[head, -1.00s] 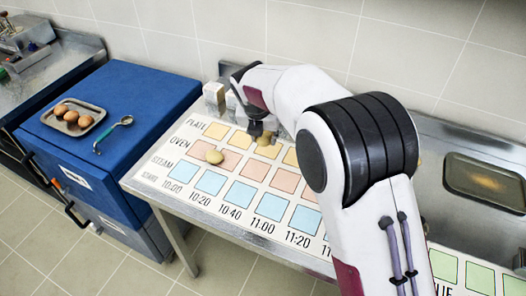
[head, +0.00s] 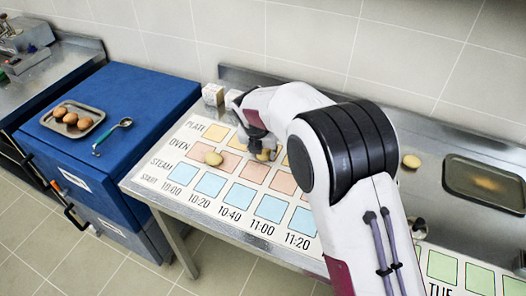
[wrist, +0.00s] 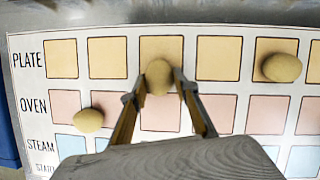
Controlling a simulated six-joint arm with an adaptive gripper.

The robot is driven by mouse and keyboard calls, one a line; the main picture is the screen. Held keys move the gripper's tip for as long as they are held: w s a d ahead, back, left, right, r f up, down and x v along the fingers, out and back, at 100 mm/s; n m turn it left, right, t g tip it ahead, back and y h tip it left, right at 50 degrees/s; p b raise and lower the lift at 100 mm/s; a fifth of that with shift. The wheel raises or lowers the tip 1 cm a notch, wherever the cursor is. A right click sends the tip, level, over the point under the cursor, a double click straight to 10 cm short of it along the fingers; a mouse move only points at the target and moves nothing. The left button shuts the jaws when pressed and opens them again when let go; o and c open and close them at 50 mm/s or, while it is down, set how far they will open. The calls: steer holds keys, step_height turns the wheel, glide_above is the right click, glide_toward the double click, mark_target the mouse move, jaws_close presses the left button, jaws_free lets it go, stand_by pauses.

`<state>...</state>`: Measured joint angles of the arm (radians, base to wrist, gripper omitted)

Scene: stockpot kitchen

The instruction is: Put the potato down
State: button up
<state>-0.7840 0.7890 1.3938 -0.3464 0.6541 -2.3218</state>
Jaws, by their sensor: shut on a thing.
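My gripper (wrist: 160,80) is shut on a tan potato (wrist: 158,77), one finger on each side of it. In the wrist view the held potato is over the third square of the PLATE row on the printed board (wrist: 22,85). The head view shows my gripper (head: 264,153) low at the board; whether the potato touches it I cannot tell. A second potato (wrist: 89,120) lies between the first two OVEN squares. A third potato (wrist: 282,68) lies on the fifth PLATE square.
A blue cabinet (head: 150,95) at left bears a tray (head: 93,108) of brown round items and a spoon (head: 113,136). A dark tray (head: 484,187) lies at right. My arm hides the board's middle.

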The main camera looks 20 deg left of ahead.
steer(key=shift+f, duration=0.2)
stand_by(0.3)
steer(key=o, duration=1.1)
steer(key=shift+r, duration=0.1)
steer(key=v, duration=1.2)
steer(key=shift+r, duration=0.1)
